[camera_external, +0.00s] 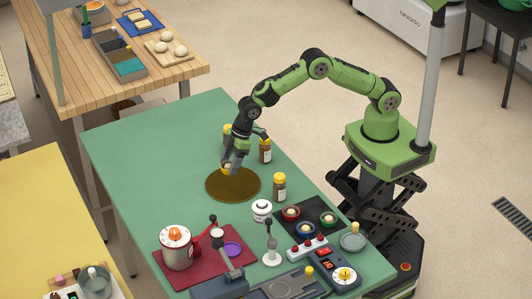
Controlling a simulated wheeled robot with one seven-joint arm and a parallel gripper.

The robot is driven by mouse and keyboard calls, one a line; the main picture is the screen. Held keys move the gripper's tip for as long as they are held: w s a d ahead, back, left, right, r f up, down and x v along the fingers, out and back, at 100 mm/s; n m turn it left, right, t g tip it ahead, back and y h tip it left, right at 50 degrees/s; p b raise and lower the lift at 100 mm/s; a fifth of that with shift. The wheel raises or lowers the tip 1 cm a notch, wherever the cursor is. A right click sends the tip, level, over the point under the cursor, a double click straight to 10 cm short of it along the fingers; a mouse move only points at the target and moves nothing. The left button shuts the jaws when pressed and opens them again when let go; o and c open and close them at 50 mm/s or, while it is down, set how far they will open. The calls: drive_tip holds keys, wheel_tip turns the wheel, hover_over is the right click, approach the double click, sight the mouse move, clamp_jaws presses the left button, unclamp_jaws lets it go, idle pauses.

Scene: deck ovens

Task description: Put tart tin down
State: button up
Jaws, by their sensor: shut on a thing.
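My gripper (229,168) points down over the back left part of a round brown mat (240,188) on the green table. It is shut on a small yellowish thing (226,168), likely the tart tin, mostly hidden by the fingers. The thing is at or just above the mat; I cannot tell whether it touches. The rest of the mat is bare.
A white pot (261,211), a black mat with small bowls (308,220) and a red mat (206,268) lie nearer the front. The table's left part is clear.

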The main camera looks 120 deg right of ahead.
sight(231, 180)
drive_tip(key=shift+f+b, duration=0.4)
drive_tip(key=shift+f, duration=1.95)
drive_tip(key=o, duration=1.1)
drive_tip(key=shift+r, duration=0.1)
